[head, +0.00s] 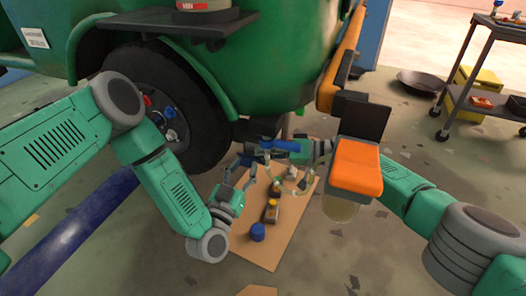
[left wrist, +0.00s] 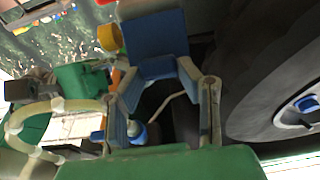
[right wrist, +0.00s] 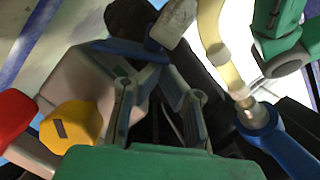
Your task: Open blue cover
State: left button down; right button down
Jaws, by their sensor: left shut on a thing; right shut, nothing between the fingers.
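In the left wrist view a blue block-like part, which looks like the blue cover (left wrist: 155,35), lies at the tips of my left gripper (left wrist: 158,75). The fingers are closed in on its near edge. In the head view my left gripper (head: 243,172) reaches up beside the wheel, below a blue part (head: 280,145) under the green body. My right gripper (right wrist: 155,75) is shut and empty, close to a blue edge and a grey end.
The orange and black box (head: 357,165) stands in front of my right arm. A pale hose (right wrist: 215,30) runs near my right gripper. A cardboard sheet (head: 262,252) holds a blue cap (head: 257,231) and small parts. The wheel (head: 150,90) is close on the left; a shelf cart (head: 485,75) stands far right.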

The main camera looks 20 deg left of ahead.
pick_arm(q)
jog(key=shift+w+a+f, duration=0.1)
jog(key=shift+w+f, duration=0.05)
jog(key=shift+f, duration=0.1)
pick_arm(e)
jog(key=shift+s+f+n, duration=0.3)
jog(key=shift+s+f, duration=0.2)
jog(key=shift+s, duration=0.1)
pick_arm(q)
jog(key=c, duration=1.1)
grip_release()
jog(key=shift+c, duration=0.2)
pick_arm(e)
jog(key=shift+f, duration=0.15)
pick_arm(q)
jog(key=shift+w, duration=0.15)
pick_arm(e)
jog(key=shift+w+f, duration=0.1)
jog(key=shift+w, duration=0.1)
